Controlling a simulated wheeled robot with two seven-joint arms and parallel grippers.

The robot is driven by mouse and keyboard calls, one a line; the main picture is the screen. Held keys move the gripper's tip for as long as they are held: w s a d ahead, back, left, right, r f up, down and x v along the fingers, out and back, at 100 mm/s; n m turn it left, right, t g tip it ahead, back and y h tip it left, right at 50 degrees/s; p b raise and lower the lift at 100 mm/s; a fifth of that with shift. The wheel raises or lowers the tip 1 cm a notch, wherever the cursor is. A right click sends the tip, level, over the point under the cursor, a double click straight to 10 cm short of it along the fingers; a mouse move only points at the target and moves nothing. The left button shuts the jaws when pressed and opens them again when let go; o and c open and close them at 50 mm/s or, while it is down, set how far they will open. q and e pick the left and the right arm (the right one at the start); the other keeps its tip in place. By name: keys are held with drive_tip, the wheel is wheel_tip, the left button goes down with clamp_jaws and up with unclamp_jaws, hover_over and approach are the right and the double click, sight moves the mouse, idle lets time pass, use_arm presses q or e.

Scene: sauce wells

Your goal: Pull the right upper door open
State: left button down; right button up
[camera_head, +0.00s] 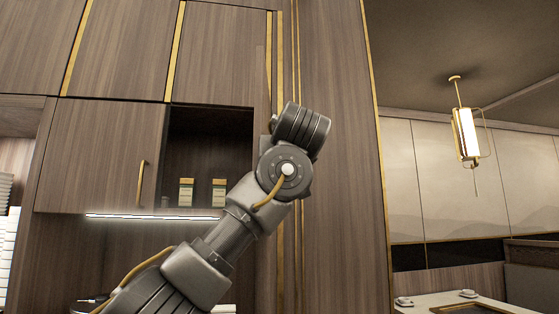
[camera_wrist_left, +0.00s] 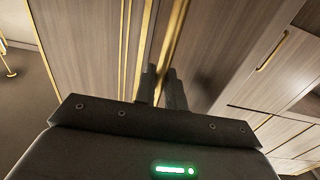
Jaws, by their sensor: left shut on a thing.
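The right upper compartment (camera_head: 210,150) stands open beside the closed left upper door (camera_head: 95,155), with its interior showing. The right upper door (camera_head: 260,85) appears as a narrow wood strip, seen nearly edge-on, at the opening's right side. My left arm comes up from below across this side and hides its lower part. My left gripper's dark fingers (camera_wrist_left: 164,88) show in the left wrist view, close together at a gold bar, which appears to be the door's handle. The grip itself is hidden in the head view. My right gripper is not in view.
Two small boxes (camera_head: 186,192) (camera_head: 219,192) stand inside the compartment. The closed left door has a gold handle (camera_head: 141,183). A tall wood panel (camera_head: 338,150) with gold strips stands right of my arm. A lamp (camera_head: 466,135) hangs farther right, over open room.

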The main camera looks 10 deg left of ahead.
use_arm(q)
drive_tip(key=shift+r, duration=0.3)
drive_tip(key=c, duration=1.9)
unclamp_jaws()
drive_tip(key=o, duration=0.3)
drive_tip(key=shift+a+f, duration=0.1)
drive_tip(key=shift+f, duration=0.05)
drive_tip(key=shift+o, duration=0.2)
drive_tip(key=shift+f, duration=0.1)
drive_tip(key=b+v, duration=0.5)
drive_tip(key=v, duration=0.5)
drive_tip(key=shift+s+b, duration=0.3)
drive_tip(key=shift+b, duration=0.1)
